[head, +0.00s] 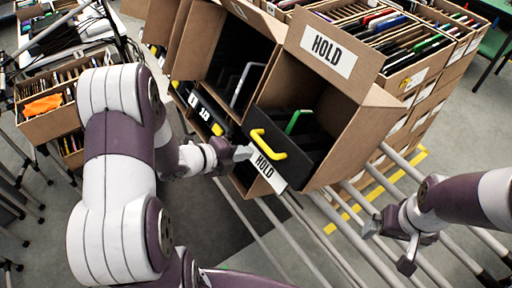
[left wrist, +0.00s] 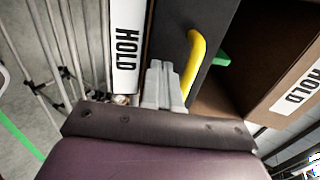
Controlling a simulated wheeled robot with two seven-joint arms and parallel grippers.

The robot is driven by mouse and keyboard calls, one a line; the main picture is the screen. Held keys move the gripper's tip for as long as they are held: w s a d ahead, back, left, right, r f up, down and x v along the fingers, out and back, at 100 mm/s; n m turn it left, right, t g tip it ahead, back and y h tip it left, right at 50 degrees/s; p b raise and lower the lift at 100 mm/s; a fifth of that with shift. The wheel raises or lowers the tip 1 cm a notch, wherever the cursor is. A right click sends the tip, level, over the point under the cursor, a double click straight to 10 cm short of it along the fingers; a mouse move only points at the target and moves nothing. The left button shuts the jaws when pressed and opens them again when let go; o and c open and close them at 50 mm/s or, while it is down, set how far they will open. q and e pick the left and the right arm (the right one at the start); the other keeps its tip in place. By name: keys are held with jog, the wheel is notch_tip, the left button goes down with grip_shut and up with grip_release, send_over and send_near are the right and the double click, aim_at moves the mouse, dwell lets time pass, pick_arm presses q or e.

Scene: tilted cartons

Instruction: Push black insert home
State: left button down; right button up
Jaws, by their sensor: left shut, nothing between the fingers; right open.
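The black insert (head: 296,137) sits inside a tilted cardboard carton (head: 372,118) marked HOLD. It has a yellow handle (head: 268,145) on its front and a green item standing in it. The insert's dark front also shows in the left wrist view (left wrist: 172,42), with the yellow handle beside the fingers. My left gripper (head: 243,153) is shut and empty, close to the insert's front just left of the handle. Whether the fingertips touch the insert I cannot tell. My right gripper (head: 388,245) is open and empty, low at the right, away from the cartons.
A neighbouring carton (head: 238,55) with a black bin stands to the left. A HOLD label (head: 265,166) hangs at the carton's front lip. Metal rails (head: 310,235) run below. Cartons full of folders (head: 415,65) stand behind right. A side table with boxes (head: 45,105) is at left.

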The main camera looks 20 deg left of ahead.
aim_at(263, 152)
pick_arm(q)
jog(key=p+x, duration=0.1)
jog(key=x, duration=0.3)
jog(key=shift+w+d+f, duration=0.1)
jog(key=shift+d, duration=0.05)
pick_arm(e)
jog(key=shift+s+r, duration=0.1)
jog(key=shift+r, duration=0.7)
pick_arm(q)
jog(key=b+x, duration=0.3)
jog(key=shift+d+f, duration=0.15)
jog(key=shift+f, duration=0.25)
jog(key=shift+r, duration=0.35)
pick_arm(e)
jog(key=f, duration=0.3)
jog(key=shift+s+a, duration=0.1)
jog(key=shift+s, duration=0.2)
